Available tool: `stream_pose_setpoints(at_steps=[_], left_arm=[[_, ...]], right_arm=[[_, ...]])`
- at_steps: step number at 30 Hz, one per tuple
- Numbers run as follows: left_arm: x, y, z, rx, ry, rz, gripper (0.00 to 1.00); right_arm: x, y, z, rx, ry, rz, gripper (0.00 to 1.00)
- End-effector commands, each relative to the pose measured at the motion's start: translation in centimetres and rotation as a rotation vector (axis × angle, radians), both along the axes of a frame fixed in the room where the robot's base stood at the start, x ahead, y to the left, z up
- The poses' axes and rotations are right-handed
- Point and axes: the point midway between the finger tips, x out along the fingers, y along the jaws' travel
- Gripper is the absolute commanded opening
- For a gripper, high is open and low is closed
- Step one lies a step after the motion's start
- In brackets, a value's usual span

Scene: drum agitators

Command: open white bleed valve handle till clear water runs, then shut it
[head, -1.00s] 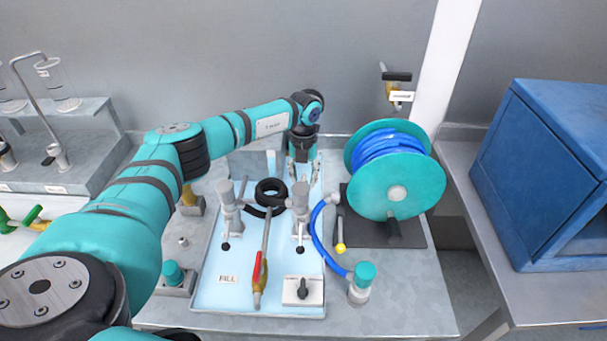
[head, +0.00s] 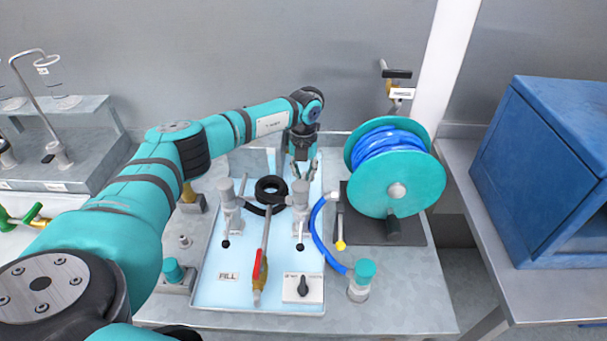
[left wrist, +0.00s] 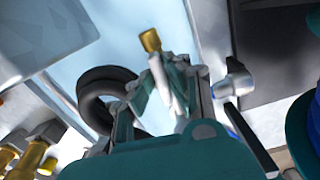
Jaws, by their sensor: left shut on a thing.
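My left gripper (head: 304,172) reaches down over the back of the pale blue tray (head: 208,285), left of the hose reel. In the left wrist view, its fingers (left wrist: 165,95) are shut on a slim white handle (left wrist: 161,80). A brass fitting (left wrist: 150,40) shows just beyond the fingertips. The fingers and wrist hide much of the valve, and in the head view I cannot make out the handle. I see no running water in either view. My right gripper does not show.
Two grey valve posts (head: 230,205) (head: 300,205) stand in the tray, with a black coil (head: 270,189) between them. A red-handled brass valve (head: 260,272) is in front. A teal reel (head: 412,188) with blue hose stands right. A blue cabinet (head: 540,170) is farther right.

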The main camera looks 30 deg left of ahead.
Motion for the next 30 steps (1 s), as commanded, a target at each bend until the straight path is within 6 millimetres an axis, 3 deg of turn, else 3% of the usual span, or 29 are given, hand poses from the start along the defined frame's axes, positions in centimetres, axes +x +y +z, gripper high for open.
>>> stream_pose_setpoints(at_steps=[8,30], left_arm=[[0.1,-0.1,-0.2,0.000,-0.001,-0.139,0.00],[0.1,-0.5,-0.1,0.001,-0.003,-0.829,0.00]], right_arm=[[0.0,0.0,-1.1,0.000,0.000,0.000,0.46],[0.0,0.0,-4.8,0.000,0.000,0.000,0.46]])
